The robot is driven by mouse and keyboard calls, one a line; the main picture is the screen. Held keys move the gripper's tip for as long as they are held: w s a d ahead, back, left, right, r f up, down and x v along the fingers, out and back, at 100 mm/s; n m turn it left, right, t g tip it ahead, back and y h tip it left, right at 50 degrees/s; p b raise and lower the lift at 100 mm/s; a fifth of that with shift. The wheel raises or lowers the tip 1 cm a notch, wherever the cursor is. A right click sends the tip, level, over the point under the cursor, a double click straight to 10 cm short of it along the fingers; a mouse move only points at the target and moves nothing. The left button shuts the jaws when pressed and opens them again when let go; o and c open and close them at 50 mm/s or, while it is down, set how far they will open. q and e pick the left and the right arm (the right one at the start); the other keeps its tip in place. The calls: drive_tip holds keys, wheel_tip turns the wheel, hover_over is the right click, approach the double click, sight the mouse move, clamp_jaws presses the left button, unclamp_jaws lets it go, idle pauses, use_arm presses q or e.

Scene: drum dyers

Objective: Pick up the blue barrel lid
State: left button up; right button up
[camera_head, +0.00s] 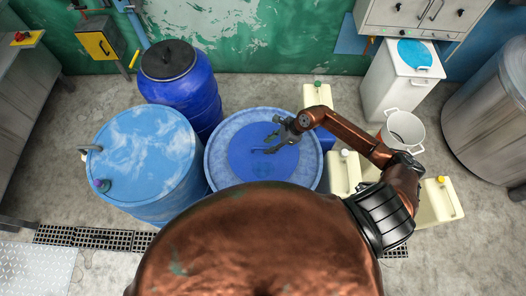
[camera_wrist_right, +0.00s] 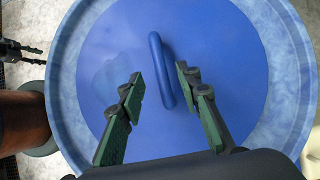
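The blue barrel lid (camera_head: 245,165) is a round, flat, darker blue disc on top of the middle barrel (camera_head: 222,135), inside its paler rim. In the right wrist view the lid (camera_wrist_right: 215,110) fills the middle, with a raised blue loop handle (camera_wrist_right: 160,72). My right gripper (camera_head: 278,137) is over the lid from the right. In its wrist view the right gripper (camera_wrist_right: 159,82) is open, with one finger on each side of the handle; contact cannot be seen. My left gripper (camera_wrist_right: 32,54) shows small at the left edge of the wrist view, its fingers apart and empty.
A light blue drum (camera_head: 150,150) stands left of the barrel. A dark blue barrel with a black lid (camera_head: 180,90) stands behind. Pale canisters (camera_head: 343,172) and a white bucket (camera_head: 403,130) stand at the right. My body hides the near floor.

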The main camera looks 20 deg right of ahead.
sight(263, 148)
drive_tip(key=p+x, duration=0.1)
drive_tip(key=x, duration=0.2)
drive_tip(key=shift+w+a+f, duration=0.1)
drive_tip(key=shift+w+a, duration=0.1)
drive_tip(key=shift+w, duration=0.05)
drive_tip(key=shift+w+a+f, duration=0.1)
drive_tip(key=shift+a+f, duration=0.1)
drive_tip(key=shift+f, duration=0.3)
drive_tip(key=shift+c, duration=0.6)
clamp_jaws()
drive_tip(key=shift+r, duration=0.1)
